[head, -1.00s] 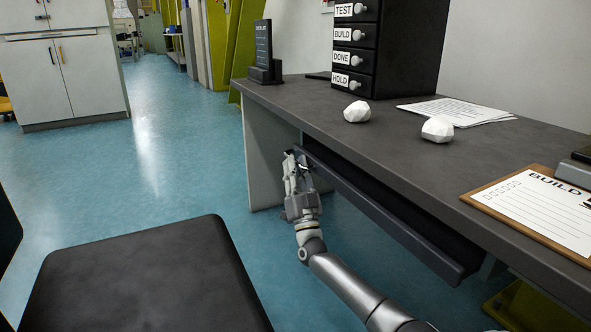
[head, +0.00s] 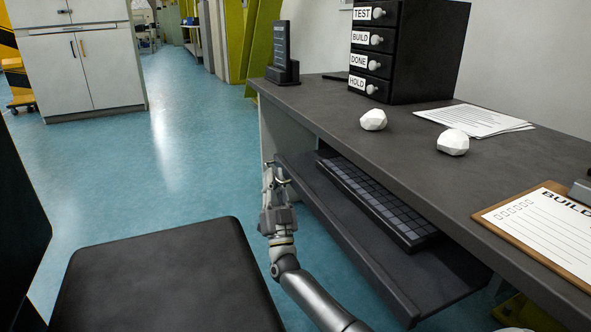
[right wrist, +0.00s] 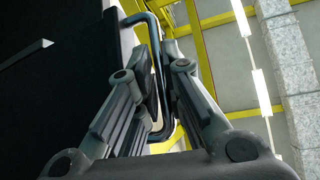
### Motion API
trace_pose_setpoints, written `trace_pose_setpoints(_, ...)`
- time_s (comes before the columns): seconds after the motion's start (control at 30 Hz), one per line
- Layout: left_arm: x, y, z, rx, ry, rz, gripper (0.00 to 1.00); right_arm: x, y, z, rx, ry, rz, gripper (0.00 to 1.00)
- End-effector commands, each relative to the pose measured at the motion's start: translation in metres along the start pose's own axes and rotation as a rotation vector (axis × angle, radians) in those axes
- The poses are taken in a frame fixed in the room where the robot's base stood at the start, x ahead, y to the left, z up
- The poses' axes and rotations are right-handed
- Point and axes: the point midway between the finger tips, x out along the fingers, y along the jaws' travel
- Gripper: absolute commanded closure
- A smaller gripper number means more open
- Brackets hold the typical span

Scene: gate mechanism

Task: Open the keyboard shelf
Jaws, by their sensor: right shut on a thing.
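The keyboard shelf (head: 405,280) is a dark tray slid out from under the grey desk. A dark keyboard (head: 375,200) with rows of keys lies on it, its back edge close under the desktop. My right gripper (head: 274,174) is at the far left end of the shelf's front edge. It is shut on a dark bent bar handle (right wrist: 143,18), which passes between the fingers in the right wrist view. The exact finger contact is partly hidden in the head view. My left gripper is not in view.
On the desk (head: 330,110) are a black drawer unit (head: 415,50), two white faceted lumps (head: 373,120), papers (head: 475,120) and a clipboard (head: 545,225). A black chair seat (head: 170,285) stands left of my right arm. Blue floor is open beyond it.

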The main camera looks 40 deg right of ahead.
Motion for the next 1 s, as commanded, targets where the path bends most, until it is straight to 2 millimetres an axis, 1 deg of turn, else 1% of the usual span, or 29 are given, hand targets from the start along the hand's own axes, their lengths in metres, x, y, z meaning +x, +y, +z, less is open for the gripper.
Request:
trace_pose_setpoints(0.03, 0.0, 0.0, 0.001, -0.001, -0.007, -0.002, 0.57, -0.001, -0.009, 0.002, 0.002, -0.003, 0.002, 1.0)
trace_pose_setpoints(0.17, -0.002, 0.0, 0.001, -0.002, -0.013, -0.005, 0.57, -0.004, -0.02, 0.004, 0.0, -0.003, 0.001, 1.0)
trace_pose_setpoints(0.47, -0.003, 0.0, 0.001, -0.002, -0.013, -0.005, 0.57, -0.005, -0.022, 0.005, -0.002, -0.003, 0.0, 1.0)
trace_pose_setpoints(0.5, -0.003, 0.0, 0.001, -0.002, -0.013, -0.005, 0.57, -0.005, -0.022, 0.005, -0.002, -0.003, 0.0, 0.89)
trace_pose_setpoints(0.57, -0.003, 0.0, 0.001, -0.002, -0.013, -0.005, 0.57, -0.005, -0.022, 0.005, -0.002, -0.003, 0.0, 0.81)
trace_pose_setpoints(0.87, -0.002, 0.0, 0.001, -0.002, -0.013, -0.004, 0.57, -0.004, -0.022, 0.004, -0.001, -0.001, 0.0, 0.81)
trace_pose_setpoints(1.0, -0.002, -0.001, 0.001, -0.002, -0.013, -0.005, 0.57, -0.013, -0.022, 0.004, -0.001, -0.003, -0.001, 0.81)
